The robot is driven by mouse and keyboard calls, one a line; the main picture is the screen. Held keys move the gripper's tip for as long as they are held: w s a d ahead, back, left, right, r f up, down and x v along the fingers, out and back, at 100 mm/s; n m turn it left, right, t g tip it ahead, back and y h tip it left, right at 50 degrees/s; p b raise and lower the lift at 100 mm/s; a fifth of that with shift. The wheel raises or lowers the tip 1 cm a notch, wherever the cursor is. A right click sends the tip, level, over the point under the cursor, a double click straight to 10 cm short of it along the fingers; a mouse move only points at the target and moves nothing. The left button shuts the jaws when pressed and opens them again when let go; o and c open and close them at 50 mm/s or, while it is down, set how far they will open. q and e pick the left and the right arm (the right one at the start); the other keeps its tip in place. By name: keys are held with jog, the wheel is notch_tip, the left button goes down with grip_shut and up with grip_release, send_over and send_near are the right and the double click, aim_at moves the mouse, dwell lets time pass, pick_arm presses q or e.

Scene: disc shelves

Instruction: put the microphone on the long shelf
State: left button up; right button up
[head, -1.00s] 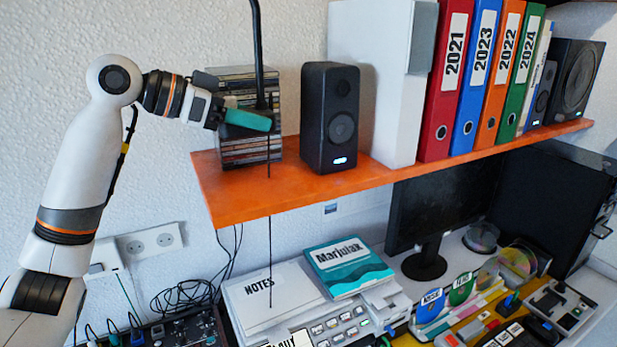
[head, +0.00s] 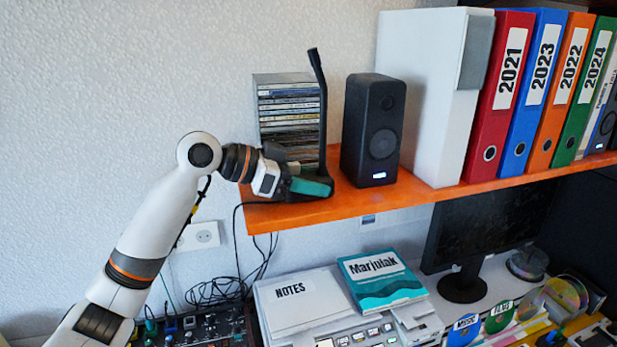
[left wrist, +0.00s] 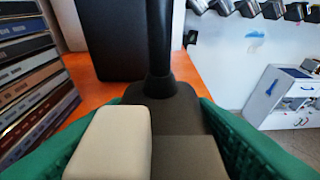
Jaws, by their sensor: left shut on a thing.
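The black microphone (head: 322,110) has a thin stalk on a flat base and stands nearly upright, leaning slightly. Its base is at about the height of the top of the orange long shelf (head: 350,203), over its left end. I cannot tell whether the base touches the shelf. My left gripper (head: 312,187), with green fingers, is shut on the base. In the left wrist view the microphone (left wrist: 159,40) rises between the green fingers (left wrist: 160,120), with the shelf (left wrist: 90,92) behind it. My right gripper is not in view.
A stack of CD cases (head: 287,110) stands just behind the microphone. A black speaker (head: 372,130) stands close to its right, then a white box (head: 425,90) and ring binders (head: 500,85). Below are a notes folder (head: 295,300) and a monitor (head: 480,230).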

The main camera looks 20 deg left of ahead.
pick_arm(q)
jog(key=o, duration=1)
jog(key=shift+d, duration=0.1)
jog(key=shift+o, duration=0.9)
jog(key=b+v, duration=0.3)
jog(key=v, duration=0.8)
jog(key=shift+f, duration=0.1)
jog(key=shift+s+a+r, duration=0.3)
jog(key=shift+s+a, duration=0.05)
jog(key=shift+a, duration=0.1)
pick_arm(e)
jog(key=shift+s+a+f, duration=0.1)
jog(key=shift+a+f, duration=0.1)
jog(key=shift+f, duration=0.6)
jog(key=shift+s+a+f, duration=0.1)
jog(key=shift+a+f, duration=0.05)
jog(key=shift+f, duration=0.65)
